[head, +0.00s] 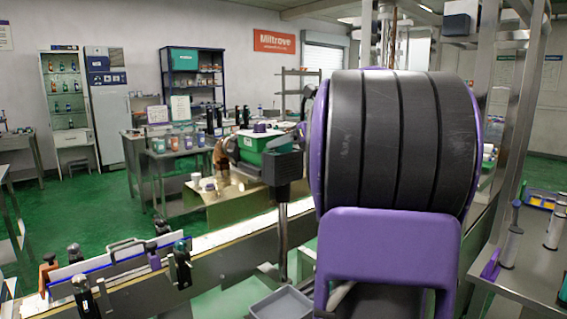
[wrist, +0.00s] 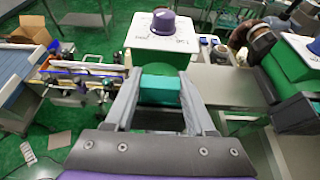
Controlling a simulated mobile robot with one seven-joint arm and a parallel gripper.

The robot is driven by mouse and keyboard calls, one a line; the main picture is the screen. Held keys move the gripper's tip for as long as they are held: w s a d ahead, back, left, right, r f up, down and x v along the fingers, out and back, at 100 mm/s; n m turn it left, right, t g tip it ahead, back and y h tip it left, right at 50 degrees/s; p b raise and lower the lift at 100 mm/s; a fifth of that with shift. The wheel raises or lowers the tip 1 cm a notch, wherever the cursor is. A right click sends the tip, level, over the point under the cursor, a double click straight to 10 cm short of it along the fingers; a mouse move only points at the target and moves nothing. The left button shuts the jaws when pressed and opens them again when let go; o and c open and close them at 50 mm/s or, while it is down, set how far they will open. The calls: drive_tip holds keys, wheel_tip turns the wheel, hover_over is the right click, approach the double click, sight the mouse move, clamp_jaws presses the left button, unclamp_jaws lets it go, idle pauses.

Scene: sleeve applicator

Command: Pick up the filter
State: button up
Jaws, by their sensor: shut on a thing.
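In the wrist view, my gripper (wrist: 160,95) is shut on a teal block with a lighter top, held between its two grey fingers. This block looks to be the filter (wrist: 160,83), though no label shows to confirm it. A green machine body with a white top plate (wrist: 150,40) and a purple knob (wrist: 163,21) is just beyond the block. I cannot tell whether the block touches the green body. In the head view, my large black and purple arm hides the gripper and the block.
A conveyor rail (head: 215,260) with several small bottles and clamps runs across the front in the head view. A grey bin (head: 282,304) sits low near its middle. A green machine (head: 262,152) stands behind the rail. Steel posts and a table with syringe-like items (head: 512,240) are at right.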

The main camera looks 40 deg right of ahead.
clamp_jaws()
drive_tip(key=shift+r, duration=0.1)
